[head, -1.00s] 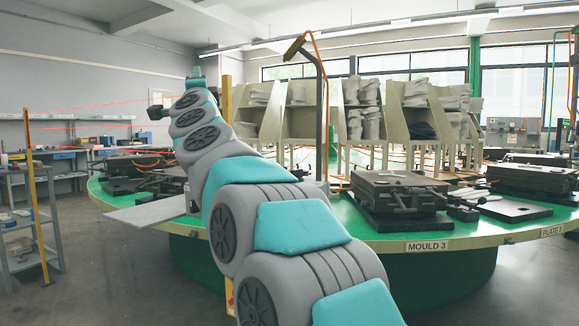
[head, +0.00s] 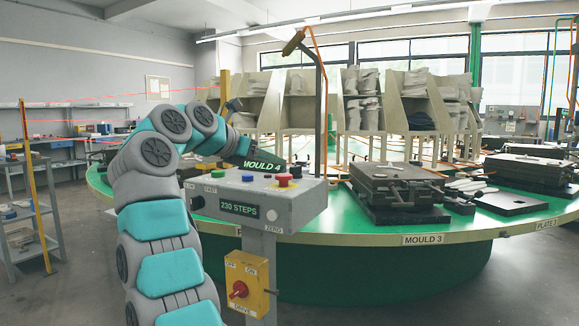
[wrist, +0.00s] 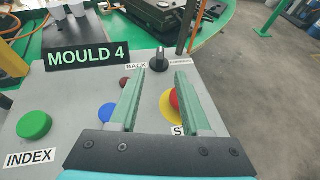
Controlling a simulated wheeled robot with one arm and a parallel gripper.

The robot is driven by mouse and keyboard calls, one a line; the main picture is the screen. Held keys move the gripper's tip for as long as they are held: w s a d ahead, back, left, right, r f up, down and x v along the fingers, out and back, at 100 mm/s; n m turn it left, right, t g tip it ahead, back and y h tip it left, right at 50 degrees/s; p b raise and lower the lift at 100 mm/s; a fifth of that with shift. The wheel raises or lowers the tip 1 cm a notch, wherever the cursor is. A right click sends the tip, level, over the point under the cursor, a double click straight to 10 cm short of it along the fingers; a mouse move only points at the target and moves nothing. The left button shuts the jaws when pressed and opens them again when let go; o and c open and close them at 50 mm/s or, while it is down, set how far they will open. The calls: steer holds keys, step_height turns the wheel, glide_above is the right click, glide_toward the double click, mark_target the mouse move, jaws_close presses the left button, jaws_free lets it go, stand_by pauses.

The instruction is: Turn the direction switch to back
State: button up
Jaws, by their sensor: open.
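The direction switch (wrist: 159,62) is a small black knob at the far edge of the grey control panel, seen in the wrist view. A BACK label (wrist: 135,66) is at its left and a smaller unreadable label at its right. Which way the knob is set is hard to tell. My gripper (wrist: 166,72) is open and empty, with its green fingers over the panel. The knob appears just beyond the fingertips, between them in the picture; contact cannot be told.
Near my fingers are a red-and-yellow stop button (wrist: 172,106), a blue button (wrist: 108,115) and a green INDEX button (wrist: 34,124). A MOULD 4 sign (wrist: 88,56) stands at the panel's edge. The green carousel (head: 400,238) with moulds lies behind the box.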

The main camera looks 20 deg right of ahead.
mark_target(291, 168)
steer(key=x, duration=0.7)
steer(key=shift+w+d+f, duration=0.1)
steer(key=shift+d+f, duration=0.15)
jaws_close()
stand_by(0.4)
